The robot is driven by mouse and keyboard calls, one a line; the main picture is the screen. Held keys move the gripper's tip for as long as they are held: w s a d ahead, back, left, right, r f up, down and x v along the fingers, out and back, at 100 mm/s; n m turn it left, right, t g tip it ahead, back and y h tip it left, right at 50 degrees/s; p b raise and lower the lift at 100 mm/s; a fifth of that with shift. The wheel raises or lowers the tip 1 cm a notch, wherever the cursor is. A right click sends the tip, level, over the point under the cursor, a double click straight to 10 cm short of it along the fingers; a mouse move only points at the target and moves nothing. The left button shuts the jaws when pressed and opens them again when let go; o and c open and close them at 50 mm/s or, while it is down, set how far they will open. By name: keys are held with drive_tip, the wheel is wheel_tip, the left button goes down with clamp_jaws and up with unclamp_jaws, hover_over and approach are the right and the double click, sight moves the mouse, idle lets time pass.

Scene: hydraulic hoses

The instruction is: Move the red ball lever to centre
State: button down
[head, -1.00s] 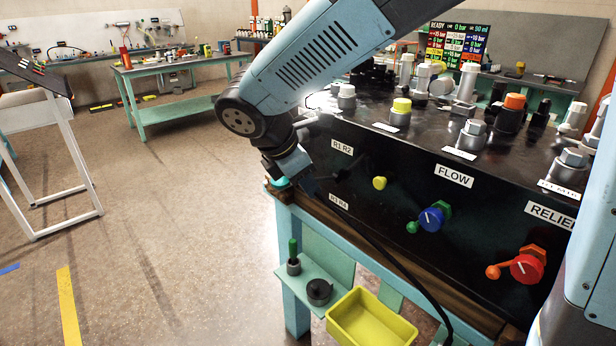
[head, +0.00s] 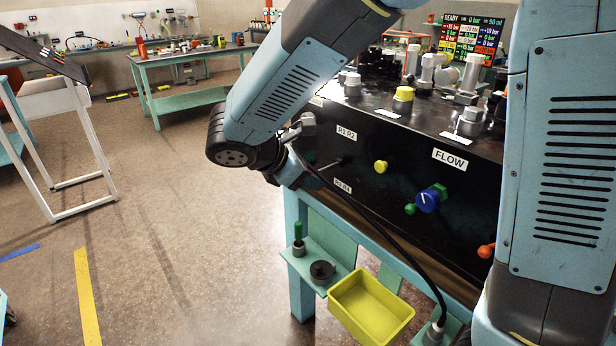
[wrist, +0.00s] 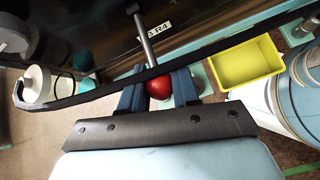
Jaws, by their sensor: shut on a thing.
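The red ball (wrist: 159,89) shows in the wrist view between the two dark blue fingers of my gripper (wrist: 158,84), which is shut on it. The lever's metal rod (wrist: 144,38) runs from the ball up to the black panel, near a label ending in R4. In the head view my gripper (head: 306,174) is at the left end of the black panel (head: 395,165), below the R1 R2 label (head: 347,134). The red ball is hidden there behind my gripper and wrist. A thin part of the lever rod (head: 328,166) shows beside it.
A black hose or cable (head: 385,240) hangs across the panel front and crosses above the ball in the wrist view. A yellow bin (head: 338,316) and a small shelf stand below. Yellow (head: 381,167), blue (head: 428,200) and orange (head: 486,251) controls are further right.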

drive_tip(key=c, duration=0.8)
unclamp_jaws()
drive_tip(key=shift+c, duration=0.2)
drive_tip(key=v, duration=1.3)
drive_tip(key=shift+s+a+r, duration=0.15)
drive_tip(key=shift+s+a, duration=0.05)
drive_tip(key=shift+a, duration=0.05)
